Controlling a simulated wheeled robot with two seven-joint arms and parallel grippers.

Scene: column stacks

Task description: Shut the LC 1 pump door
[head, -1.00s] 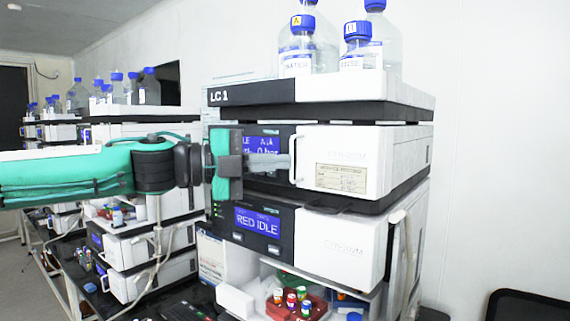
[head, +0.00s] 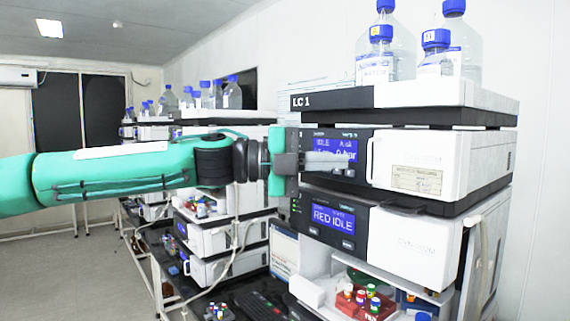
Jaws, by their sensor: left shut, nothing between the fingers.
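The LC 1 pump (head: 335,150) is the upper module of the nearest stack, with a lit blue display on the left of its front. Its white door (head: 415,163) forms the right of the front and has an upright white handle (head: 370,160) at its left edge. The door looks close to the body; I cannot tell whether it is fully flush. My left gripper (head: 343,161) is shut and empty in front of the display. Its fingertips point right and show a little left of the handle, apart from it in the picture. My right gripper is out of view.
Blue-capped bottles (head: 380,60) stand on the tray (head: 420,95) above the pump. A second module (head: 415,245) reading RED IDLE sits below, over a shelf with a red vial rack (head: 362,300). Other stacks (head: 225,240) stand behind, left. A pale wall is at right.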

